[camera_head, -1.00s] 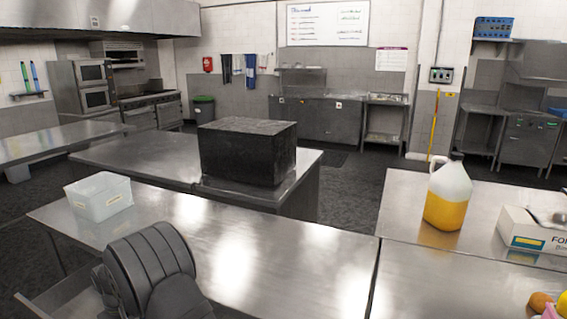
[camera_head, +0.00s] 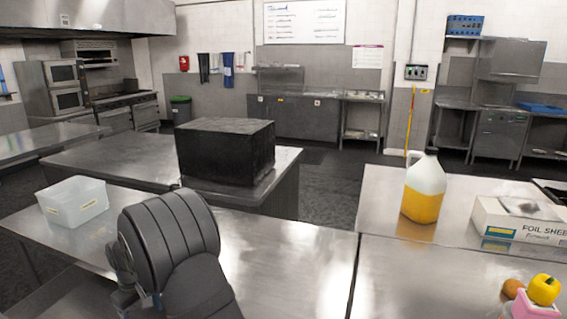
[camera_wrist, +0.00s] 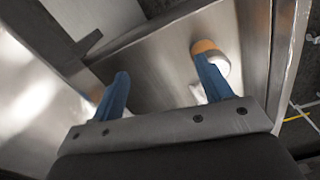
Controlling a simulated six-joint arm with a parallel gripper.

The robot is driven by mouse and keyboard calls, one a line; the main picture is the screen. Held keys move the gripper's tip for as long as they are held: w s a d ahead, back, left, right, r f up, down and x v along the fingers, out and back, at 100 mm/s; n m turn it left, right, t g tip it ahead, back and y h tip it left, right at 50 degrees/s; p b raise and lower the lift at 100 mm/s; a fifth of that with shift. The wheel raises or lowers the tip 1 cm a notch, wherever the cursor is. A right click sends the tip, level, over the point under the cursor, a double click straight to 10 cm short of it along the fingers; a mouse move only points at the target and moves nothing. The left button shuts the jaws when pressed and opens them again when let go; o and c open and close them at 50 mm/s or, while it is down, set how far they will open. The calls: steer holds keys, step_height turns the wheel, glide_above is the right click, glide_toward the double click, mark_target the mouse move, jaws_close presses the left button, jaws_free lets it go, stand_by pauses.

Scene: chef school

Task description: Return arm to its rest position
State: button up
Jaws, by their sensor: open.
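My dark arm (camera_head: 170,240) stands at the lower left of the head view, in front of the steel worktop (camera_head: 270,265). My gripper (camera_wrist: 163,76) shows in the wrist view with two blue fingers spread apart and nothing between them. Its fingertips cannot be made out in the head view. Behind the right finger in the wrist view is an orange and white thing (camera_wrist: 208,47), which looks like the jug, partly hidden by that finger.
A clear tub (camera_head: 75,203) stands left of my arm and a black box (camera_head: 226,152) behind it. On the right worktop are a jug of yellow liquid (camera_head: 423,195), a foil box (camera_head: 500,222), a yellow fruit (camera_head: 543,290) and a pink container (camera_head: 535,309). The middle worktop is clear.

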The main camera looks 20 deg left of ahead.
step_height(320, 180, up, 23)
steer(key=w+d, duration=0.9)
steer(key=w, duration=0.5)
steer(key=shift+w, duration=0.4)
stand_by(1.0)
